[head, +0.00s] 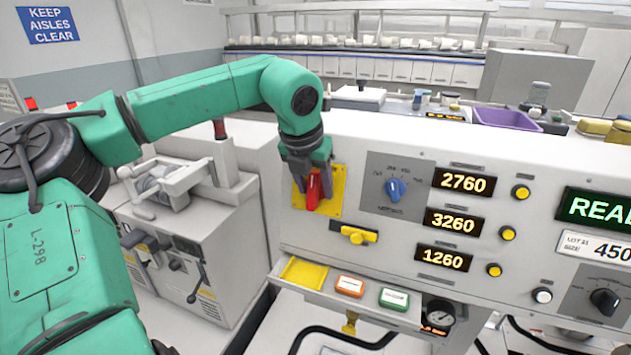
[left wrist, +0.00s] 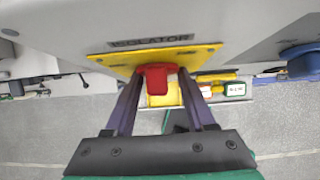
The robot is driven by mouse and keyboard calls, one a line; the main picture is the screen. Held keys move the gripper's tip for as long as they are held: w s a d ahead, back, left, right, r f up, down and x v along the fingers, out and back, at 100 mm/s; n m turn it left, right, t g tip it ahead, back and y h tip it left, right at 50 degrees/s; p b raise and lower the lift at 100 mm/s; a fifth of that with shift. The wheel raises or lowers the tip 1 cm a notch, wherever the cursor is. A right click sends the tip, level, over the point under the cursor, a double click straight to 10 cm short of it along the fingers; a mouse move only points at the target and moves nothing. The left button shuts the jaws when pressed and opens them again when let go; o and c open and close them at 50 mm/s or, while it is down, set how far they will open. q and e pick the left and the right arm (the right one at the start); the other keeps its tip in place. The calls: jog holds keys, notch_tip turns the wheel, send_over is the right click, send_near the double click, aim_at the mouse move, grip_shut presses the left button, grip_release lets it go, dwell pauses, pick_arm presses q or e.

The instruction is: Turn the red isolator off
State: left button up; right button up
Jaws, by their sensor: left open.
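The red isolator handle (head: 313,190) sits on a yellow plate (head: 334,204) on the front of the white machine panel. In the left wrist view the red handle (left wrist: 157,79) stands out from the yellow plate (left wrist: 105,58), under a label reading ISOLATOR (left wrist: 152,41). My left gripper (head: 312,178) is at the handle, its open fingers on either side of it. In the left wrist view the left gripper (left wrist: 158,90) has a finger at each side of the handle; I cannot tell whether they touch it. My right gripper is not in view.
Right of the plate are a blue rotary knob (head: 394,190), lit number displays (head: 453,220) and yellow buttons. A yellow latch (head: 357,235) lies below. A small tray (head: 330,299) with orange and green blocks juts out under the panel. A grey machine with levers (head: 180,250) stands left.

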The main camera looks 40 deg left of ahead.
pick_arm(q)
jog(key=shift+f, duration=0.2)
jog(key=shift+s+r, duration=0.1)
jog(key=shift+s, duration=0.3)
jog(key=shift+c, duration=0.9)
jog(key=shift+w, duration=0.1)
grip_shut()
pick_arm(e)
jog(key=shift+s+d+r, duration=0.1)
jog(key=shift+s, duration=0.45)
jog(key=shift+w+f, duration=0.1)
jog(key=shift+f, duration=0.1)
